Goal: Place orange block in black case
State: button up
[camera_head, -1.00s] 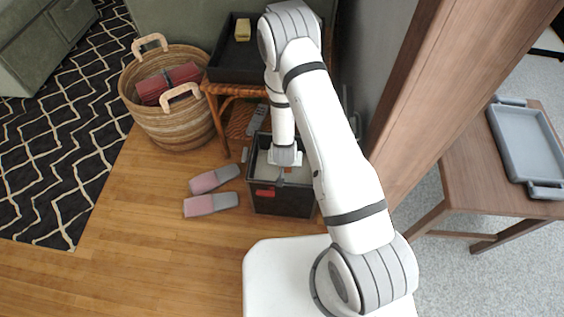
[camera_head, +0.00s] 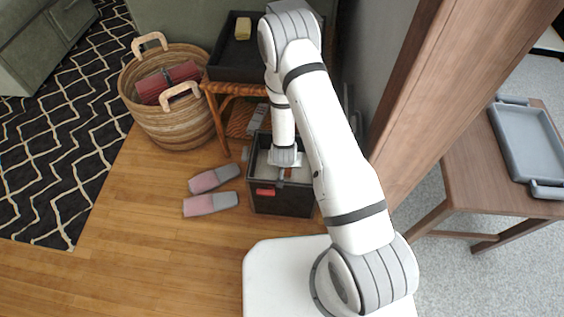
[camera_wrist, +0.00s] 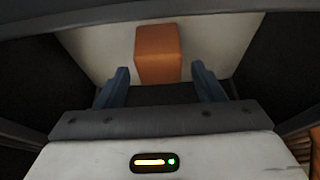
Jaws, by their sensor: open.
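The black case (camera_head: 284,203) is an open-topped box with a light inside floor, standing on the wood floor in front of the wicker table. My gripper (camera_head: 284,174) points down into its opening in the head view. The orange block (camera_wrist: 158,53) lies on the light surface inside dark walls in the wrist view. My gripper's two blue fingers (camera_wrist: 160,74) are open and spread apart, one toward each side of the block, with nothing clamped between them. My arm and wrist hide part of the case in the head view.
A wicker basket (camera_head: 168,125) stands left of the wicker table, which bears a black tray (camera_head: 236,66) with a yellow block (camera_head: 243,28). Two pink-grey slippers (camera_head: 210,204) lie left of the case. A wooden post (camera_head: 445,80) rises at the right.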

jog(key=shift+r+p, duration=0.3)
jog(key=shift+r, duration=0.15)
jog(key=p+v, duration=0.4)
jog(key=v, duration=0.8)
jog(key=shift+r, duration=0.2)
